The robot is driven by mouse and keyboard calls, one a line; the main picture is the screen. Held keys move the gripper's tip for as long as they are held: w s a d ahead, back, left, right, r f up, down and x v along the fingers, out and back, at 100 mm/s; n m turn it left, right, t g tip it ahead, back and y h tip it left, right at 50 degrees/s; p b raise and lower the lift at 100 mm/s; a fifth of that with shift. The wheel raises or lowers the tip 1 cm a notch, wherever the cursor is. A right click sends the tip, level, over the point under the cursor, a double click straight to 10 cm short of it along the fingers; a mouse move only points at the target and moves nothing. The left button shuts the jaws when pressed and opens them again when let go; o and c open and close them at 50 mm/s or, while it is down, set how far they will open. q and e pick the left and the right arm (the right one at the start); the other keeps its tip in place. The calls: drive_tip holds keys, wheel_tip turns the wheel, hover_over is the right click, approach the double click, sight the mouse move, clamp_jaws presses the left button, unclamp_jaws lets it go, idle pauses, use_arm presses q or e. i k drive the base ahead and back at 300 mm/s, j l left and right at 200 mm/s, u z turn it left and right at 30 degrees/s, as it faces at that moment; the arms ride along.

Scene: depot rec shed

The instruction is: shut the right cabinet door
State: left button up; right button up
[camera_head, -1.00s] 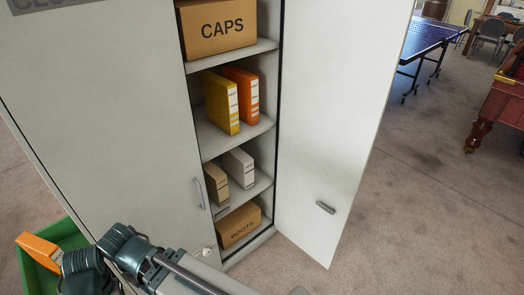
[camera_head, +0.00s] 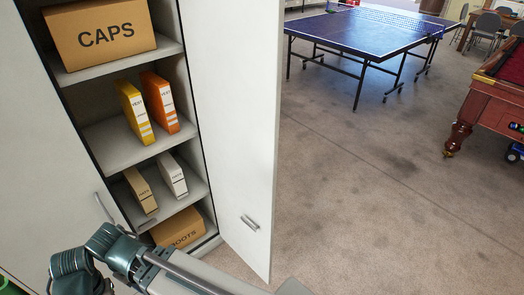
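The right cabinet door (camera_head: 234,110) is a tall pale grey panel standing wide open, swung out to the right of the shelves. A small grey handle (camera_head: 250,222) sits low on the face I see. The left cabinet door (camera_head: 45,150) looks shut and has a bar handle (camera_head: 104,207). Part of one arm of mine, dark joints and a grey link, crosses the bottom left, in front of the cabinet's lower part. Neither of my grippers shows in the head view. I see no contact between my arm and the right door.
Shelves hold a CAPS box (camera_head: 98,36), yellow (camera_head: 135,112) and orange (camera_head: 160,103) files, smaller files and a BOOTS box (camera_head: 178,229). A table-tennis table (camera_head: 365,42) and a red-brown wooden table (camera_head: 497,98) stand beyond. Carpet right of the door is clear.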

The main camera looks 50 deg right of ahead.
sight(234, 48)
drive_tip(key=k+l, duration=0.1)
drive_tip(key=l, duration=0.35)
drive_tip(key=k+l+u, duration=0.1)
drive_tip(key=l, duration=0.35)
drive_tip(key=k+l, duration=0.1)
drive_tip(key=l, duration=0.3)
drive_tip(key=k+l+u, duration=0.1)
drive_tip(key=l, duration=0.35)
drive_tip(key=k+l, duration=0.15)
drive_tip(key=l, duration=0.25)
drive_tip(key=k+l, duration=0.15)
drive_tip(key=l, duration=0.3)
drive_tip(key=l+u, duration=0.1)
drive_tip(key=l, duration=0.65)
drive_tip(key=k+l+z, duration=0.15)
drive_tip(key=k+z, duration=0.3)
